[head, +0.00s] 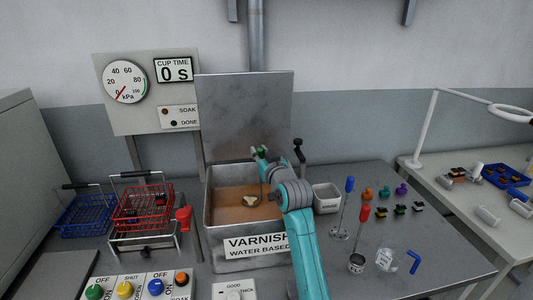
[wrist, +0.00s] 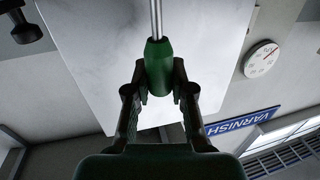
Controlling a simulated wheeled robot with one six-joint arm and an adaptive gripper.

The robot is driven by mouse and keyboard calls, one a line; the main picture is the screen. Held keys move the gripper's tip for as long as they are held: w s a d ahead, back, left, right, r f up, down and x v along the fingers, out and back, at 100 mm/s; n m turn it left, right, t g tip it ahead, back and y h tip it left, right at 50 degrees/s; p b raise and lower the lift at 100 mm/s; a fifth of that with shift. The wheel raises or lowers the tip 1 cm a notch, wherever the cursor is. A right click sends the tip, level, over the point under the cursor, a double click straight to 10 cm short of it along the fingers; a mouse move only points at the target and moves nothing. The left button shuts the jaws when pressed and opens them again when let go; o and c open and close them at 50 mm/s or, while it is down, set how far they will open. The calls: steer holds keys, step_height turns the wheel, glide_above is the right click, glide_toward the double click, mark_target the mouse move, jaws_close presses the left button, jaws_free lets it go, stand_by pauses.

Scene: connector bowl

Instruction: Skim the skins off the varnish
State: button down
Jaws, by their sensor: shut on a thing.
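The varnish tank (head: 214,222) is an open metal box with amber varnish (head: 228,205) inside and its lid (head: 245,115) raised behind. A pale patch (head: 249,201) shows at the varnish surface; I cannot tell whether it is a skin or the tool's head. My gripper (head: 262,158) is above the tank, shut on the green handle of a tool. In the wrist view the green handle (wrist: 158,68) sits between the fingers, with a thin metal rod (wrist: 156,18) running out of frame. The tool's far end is out of the wrist view.
A small grey bin (head: 327,190) stands right of the tank. Blue-handled (head: 349,184) and red-handled (head: 365,213) tools stand nearby, with several small coloured parts beyond. Red (head: 142,205) and blue (head: 82,215) wire baskets are left.

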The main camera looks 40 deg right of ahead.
steer(key=shift+w+a, duration=1.25)
steer(key=shift+a, duration=0.35)
steer(key=s, duration=0.7)
steer(key=shift+d, duration=0.45)
steer(key=shift+r, duration=0.1)
